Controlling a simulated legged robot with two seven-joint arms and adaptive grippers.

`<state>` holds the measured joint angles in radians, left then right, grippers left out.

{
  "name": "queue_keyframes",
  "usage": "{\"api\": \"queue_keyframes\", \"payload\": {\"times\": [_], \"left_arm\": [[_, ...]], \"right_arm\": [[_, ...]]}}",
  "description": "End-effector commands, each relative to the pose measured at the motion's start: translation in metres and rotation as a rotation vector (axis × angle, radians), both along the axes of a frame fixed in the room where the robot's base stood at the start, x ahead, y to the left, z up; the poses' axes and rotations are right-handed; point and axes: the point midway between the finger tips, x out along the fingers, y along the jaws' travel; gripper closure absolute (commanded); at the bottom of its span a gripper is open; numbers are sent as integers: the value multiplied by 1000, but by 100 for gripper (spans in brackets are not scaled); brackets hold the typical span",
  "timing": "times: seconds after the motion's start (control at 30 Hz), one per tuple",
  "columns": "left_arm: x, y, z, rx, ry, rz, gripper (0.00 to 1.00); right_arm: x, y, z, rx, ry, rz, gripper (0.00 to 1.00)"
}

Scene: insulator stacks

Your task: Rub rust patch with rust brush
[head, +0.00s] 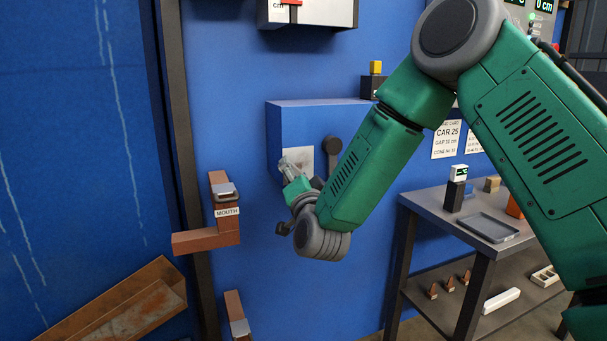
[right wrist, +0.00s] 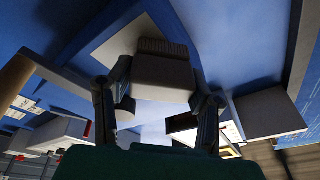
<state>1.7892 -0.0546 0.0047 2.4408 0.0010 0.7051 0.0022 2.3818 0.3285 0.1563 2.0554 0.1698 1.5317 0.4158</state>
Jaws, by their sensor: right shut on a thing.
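My right gripper (head: 293,178) is at the front of a blue box (head: 318,118) on the wall. In the right wrist view its two fingers (right wrist: 158,95) are closed on a grey block with a dark bristle-like strip along its far edge, which looks like the rust brush (right wrist: 163,72). The bristle end faces a pale panel (head: 301,158) on the box; I cannot tell whether it touches. I cannot clearly make out a rust patch on that panel. A brown trough (head: 125,300) at lower left has a worn, rusty-looking face. My left gripper is not in view.
A dark lever (head: 333,147) is on the box just right of the gripper. A brown bracket labelled MOUTH (head: 226,211) is to the left. A grey table (head: 432,203) with a tray (head: 487,228) stands at right. My right arm covers much of the right side.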

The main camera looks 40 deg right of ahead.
Motion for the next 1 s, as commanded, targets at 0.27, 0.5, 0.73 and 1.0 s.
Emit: {"api": "queue_keyframes", "payload": {"times": [0.27, 0.5, 0.73, 1.0], "left_arm": [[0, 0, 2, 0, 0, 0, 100], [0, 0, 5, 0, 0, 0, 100], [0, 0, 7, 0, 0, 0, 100], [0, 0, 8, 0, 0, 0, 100]], "right_arm": [[2, 11, 6, 0, -3, 1, 77], [0, 6, 10, -1, -2, -1, 77], [-3, -13, 10, 1, -2, -2, 77], [-6, -29, 9, 0, -1, -1, 77]]}}
